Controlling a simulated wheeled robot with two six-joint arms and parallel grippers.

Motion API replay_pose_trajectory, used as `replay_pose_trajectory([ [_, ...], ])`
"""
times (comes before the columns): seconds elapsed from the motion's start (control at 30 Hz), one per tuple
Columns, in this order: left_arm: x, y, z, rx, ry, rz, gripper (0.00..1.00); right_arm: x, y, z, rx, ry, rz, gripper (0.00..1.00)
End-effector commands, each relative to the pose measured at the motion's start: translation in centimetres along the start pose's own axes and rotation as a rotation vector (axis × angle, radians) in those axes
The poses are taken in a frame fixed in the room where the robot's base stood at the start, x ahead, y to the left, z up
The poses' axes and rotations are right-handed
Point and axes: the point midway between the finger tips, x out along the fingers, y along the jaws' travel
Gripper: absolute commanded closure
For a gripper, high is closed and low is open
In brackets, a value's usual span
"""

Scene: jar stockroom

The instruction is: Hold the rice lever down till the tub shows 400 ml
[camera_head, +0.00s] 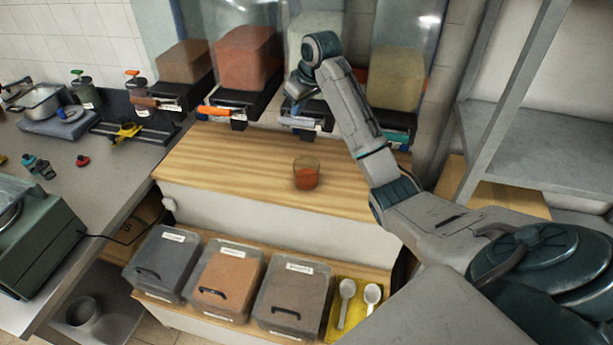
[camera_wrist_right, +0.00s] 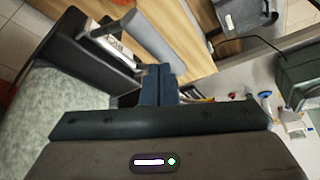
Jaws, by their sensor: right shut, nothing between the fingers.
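The clear tub (camera_head: 306,177) stands on the wooden counter, with orange-red contents low inside; no ml marks are readable. A dispenser with pale, rice-like grain (camera_head: 318,24) stands behind it, third from the left and partly hidden by my right arm. Its front label (camera_head: 300,122) is too small to read. My right gripper (camera_head: 295,103) is shut and empty just above that dispenser's front, partly hidden by its own wrist. In the right wrist view its fingers (camera_wrist_right: 159,84) are together beside a pale lever bar (camera_wrist_right: 150,40); I cannot tell whether they touch it. My left gripper is out of view.
Other dispensers hold brown (camera_head: 184,62), orange (camera_head: 247,57) and yellow-green (camera_head: 397,75) grain. Lidded bins (camera_head: 228,280) and a yellow tray (camera_head: 346,318) with scoops sit on the lower shelf. A metal rack (camera_head: 530,145) stands right. The counter around the tub is clear.

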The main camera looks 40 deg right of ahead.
Motion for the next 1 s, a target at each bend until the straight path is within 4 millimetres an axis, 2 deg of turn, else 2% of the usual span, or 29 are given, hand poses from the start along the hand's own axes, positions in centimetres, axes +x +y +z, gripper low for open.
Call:
replay_pose_trajectory([
  [0.47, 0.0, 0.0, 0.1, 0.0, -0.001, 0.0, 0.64, 0.1, 0.0, 0.0, 0.0, 0.0, 0.0, 1.0],
  [1.0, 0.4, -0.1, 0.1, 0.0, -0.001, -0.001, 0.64, 2.0, 0.0, 0.9, 0.0, -0.001, 0.0, 1.0],
])
